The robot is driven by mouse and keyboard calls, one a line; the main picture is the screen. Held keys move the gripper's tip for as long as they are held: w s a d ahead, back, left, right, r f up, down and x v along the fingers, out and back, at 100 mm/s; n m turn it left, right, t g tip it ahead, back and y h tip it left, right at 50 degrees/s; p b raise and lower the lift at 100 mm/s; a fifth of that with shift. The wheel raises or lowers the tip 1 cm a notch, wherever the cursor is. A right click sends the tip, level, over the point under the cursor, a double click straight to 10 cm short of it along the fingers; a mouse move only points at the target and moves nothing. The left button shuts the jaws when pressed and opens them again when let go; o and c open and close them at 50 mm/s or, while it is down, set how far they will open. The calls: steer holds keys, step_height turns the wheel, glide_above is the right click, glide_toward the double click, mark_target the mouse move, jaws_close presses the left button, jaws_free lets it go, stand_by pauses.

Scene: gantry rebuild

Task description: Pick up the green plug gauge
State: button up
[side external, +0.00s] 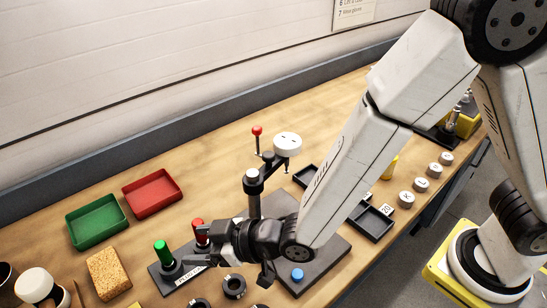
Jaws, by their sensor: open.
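The green plug gauge (162,251) stands upright at the left end of a dark labelled stand (160,280). A red plug gauge (198,228) stands to its right, its lower part hidden by my gripper. My gripper (196,246) is open and lies nearly level, with its fingers pointing left toward the green gauge. The fingers appear just right of the green gauge, with a small gap in the picture. I cannot tell the exact depth between them from this one view.
A green tray (80,241) and a red tray (134,208) lie behind. A dial-type device on a black post (254,203) stands close behind my wrist. A sponge block (109,272) is left of the stand, and black rings (233,294) lie in front.

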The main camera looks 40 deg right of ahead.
mark_target(166, 247)
steer(key=shift+x, duration=1.3)
steer(key=shift+x, duration=2.6)
steer(key=shift+s+f, duration=0.1)
steer(key=shift+c, duration=0.3)
jaws_close()
